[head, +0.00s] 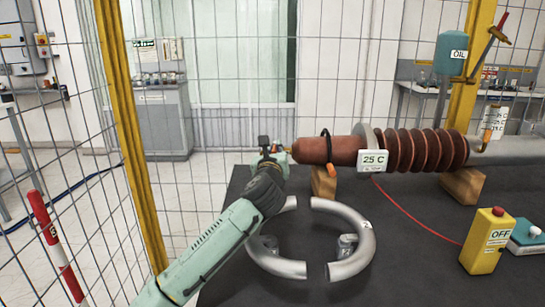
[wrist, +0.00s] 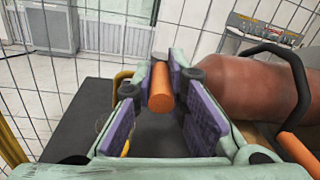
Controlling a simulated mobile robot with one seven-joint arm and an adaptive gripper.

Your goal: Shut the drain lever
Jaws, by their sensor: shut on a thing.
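My gripper (head: 273,150) is at the left end of the brown bushing (head: 312,150), at the tip of my arm. In the wrist view, its two purple-padded fingers (wrist: 160,88) are shut on an orange cylindrical handle (wrist: 160,98), which looks like the drain lever's grip. The handle stands roughly upright between the fingertips, just left of the bushing's rounded end (wrist: 245,88). The fingers and pads hide how the handle joins the bushing.
A black loop (wrist: 292,75) with an orange end (wrist: 297,150) curves over the bushing beside my gripper. Wooden blocks (head: 463,186) support the bushing. A split grey ring (head: 345,263) lies on the dark table (head: 400,255). A yellow OFF box (head: 487,241) stands at right.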

